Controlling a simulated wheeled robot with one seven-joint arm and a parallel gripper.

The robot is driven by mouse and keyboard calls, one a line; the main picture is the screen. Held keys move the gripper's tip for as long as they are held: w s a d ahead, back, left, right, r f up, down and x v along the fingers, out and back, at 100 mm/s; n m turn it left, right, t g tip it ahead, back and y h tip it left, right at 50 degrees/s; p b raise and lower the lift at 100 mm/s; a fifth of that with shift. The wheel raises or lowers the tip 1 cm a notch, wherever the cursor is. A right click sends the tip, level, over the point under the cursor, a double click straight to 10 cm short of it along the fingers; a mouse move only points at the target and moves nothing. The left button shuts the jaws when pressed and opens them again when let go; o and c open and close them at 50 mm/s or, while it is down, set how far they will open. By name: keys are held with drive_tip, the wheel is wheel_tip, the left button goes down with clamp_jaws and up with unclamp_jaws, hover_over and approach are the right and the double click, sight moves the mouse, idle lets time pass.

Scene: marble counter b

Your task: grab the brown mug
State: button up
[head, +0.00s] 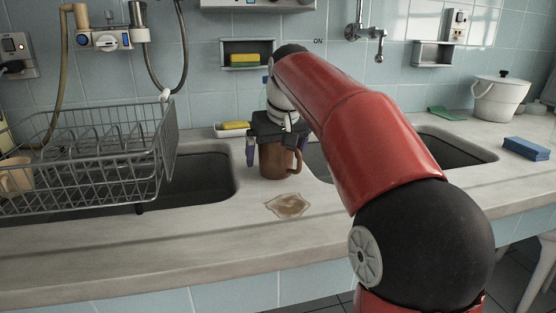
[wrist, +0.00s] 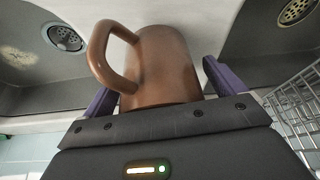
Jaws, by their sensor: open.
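The brown mug (head: 275,162) stands upright on the counter strip between the two sink basins in the head view. Its handle points right there. In the wrist view the mug (wrist: 166,65) fills the upper middle, with its handle at the left. My gripper (head: 270,155) is above and around the mug, with its purple fingers on either side of it. In the wrist view the open fingers (wrist: 158,90) flank the mug, with a visible gap at the right finger. Whether the left finger touches the mug is hard to tell.
A wire dish rack (head: 90,165) stands left of the mug, with a tan mug (head: 15,177) at its left end. A yellow sponge (head: 235,126) is behind. A blue sponge (head: 526,148) and white pot (head: 497,100) are at the right.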

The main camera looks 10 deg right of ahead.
drive_tip(key=c, duration=1.2)
drive_tip(key=shift+r, duration=0.2)
